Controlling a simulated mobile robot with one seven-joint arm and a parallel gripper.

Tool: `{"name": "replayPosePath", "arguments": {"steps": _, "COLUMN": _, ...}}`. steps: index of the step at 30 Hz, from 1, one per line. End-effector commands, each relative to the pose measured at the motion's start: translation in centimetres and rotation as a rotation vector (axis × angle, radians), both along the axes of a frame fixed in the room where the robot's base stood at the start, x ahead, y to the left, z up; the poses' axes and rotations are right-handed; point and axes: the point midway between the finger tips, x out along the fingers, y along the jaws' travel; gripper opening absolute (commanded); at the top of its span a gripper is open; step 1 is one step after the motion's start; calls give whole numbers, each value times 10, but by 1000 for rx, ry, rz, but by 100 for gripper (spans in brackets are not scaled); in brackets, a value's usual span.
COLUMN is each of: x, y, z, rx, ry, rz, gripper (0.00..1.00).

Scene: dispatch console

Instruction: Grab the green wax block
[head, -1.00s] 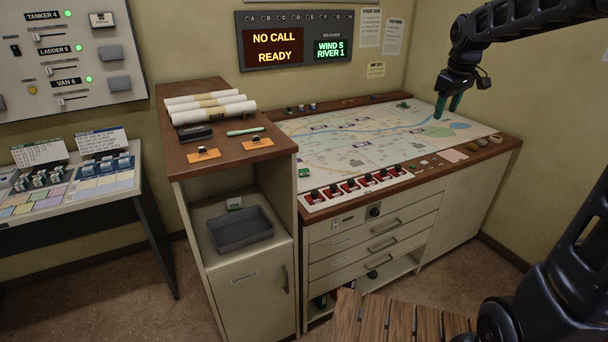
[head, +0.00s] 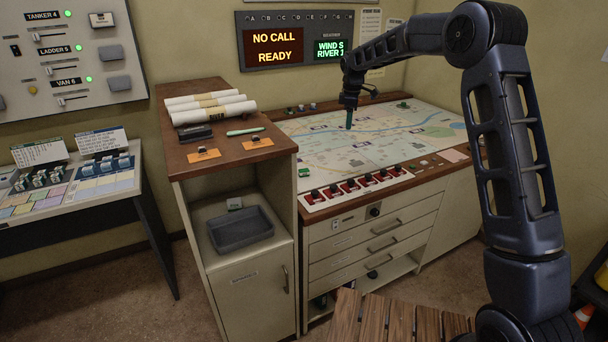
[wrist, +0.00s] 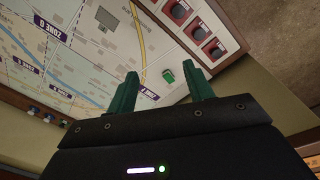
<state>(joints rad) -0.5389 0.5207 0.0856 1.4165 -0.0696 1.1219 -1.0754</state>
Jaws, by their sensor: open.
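A small green block (wrist: 168,75) with a pale patch lies near a corner of the map (wrist: 75,45), by the red switches, in the wrist view. It looks like the green piece (head: 304,172) at the map table's left front corner in the head view. My gripper (head: 349,126) is above the left back part of the map, behind and right of that piece. Its green fingers (wrist: 160,88) are spread with nothing between them; the block shows beyond the gap, apart from them.
A row of red switches (head: 352,187) lines the map's front edge. Small vehicle-like pieces (head: 301,108) stand on the back rim. A taller wooden cabinet (head: 215,155) with paper rolls (head: 208,106) rises left of the map. A slatted wooden top (head: 400,318) is in front.

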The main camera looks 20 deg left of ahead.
Motion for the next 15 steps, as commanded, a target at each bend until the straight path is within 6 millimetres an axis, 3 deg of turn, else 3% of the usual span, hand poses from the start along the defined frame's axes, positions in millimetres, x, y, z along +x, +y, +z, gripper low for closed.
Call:
{"name": "replayPosePath", "arguments": {"steps": 1, "x": 3, "y": 19, "z": -15, "rx": -6, "ry": 9, "rz": 42, "gripper": 52}}
{"name": "replayPosePath", "arguments": {"steps": 9, "x": 12, "y": 105, "z": -89, "rx": -33, "ry": 46, "rz": 266, "gripper": 52}}
{"name": "replayPosePath", "arguments": {"steps": 15, "x": 9, "y": 152, "z": -133, "rx": -45, "ry": 65, "rz": 393, "gripper": 52}}
